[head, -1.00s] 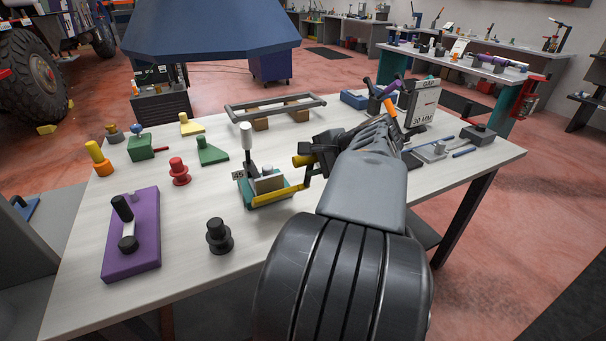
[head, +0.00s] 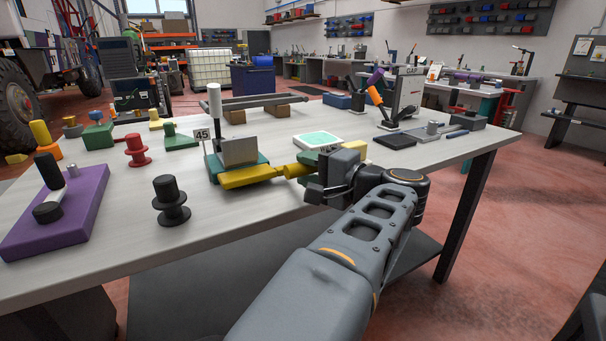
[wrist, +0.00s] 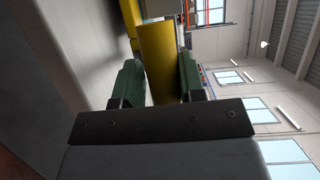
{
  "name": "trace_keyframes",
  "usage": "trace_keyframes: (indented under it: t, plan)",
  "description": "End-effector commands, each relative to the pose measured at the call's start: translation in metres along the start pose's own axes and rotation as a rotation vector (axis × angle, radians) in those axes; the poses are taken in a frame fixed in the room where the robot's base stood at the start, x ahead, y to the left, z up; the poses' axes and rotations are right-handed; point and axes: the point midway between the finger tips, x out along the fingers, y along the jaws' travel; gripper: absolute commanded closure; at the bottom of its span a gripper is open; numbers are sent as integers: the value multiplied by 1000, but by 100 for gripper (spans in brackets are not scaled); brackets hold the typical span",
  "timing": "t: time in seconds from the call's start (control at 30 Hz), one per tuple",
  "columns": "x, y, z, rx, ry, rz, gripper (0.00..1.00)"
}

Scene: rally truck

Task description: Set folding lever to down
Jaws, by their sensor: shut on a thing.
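A small bending fixture has a green base (head: 215,160), an upright white-topped handle (head: 214,103), a grey plate (head: 238,151) and a "45" tag (head: 202,134). A yellow bar (head: 248,178) runs along its front, and a yellow rod (head: 291,170) sticks out at its right end; I take these as the folding lever. My gripper (head: 304,172) is at the rod, low over the table's front edge. In the wrist view, the yellow rod (wrist: 158,62) lies between the green fingers of my gripper (wrist: 158,80), which is shut on it. The rod's far joint is partly hidden.
A black knobbed part (head: 171,200) and a purple block with a black-handled lever (head: 65,212) stand at left. A white-and-green pad (head: 317,139) and a dark plate (head: 395,141) lie behind my gripper.

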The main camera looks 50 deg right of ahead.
Motion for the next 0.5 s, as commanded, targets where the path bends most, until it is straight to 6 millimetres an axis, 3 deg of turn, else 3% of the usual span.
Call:
trace_keyframes:
  t: [0.13,0.5]
  plan:
    - [-1,12,-1,1,4,0,100]
    - [-2,19,-2,2,7,2,100]
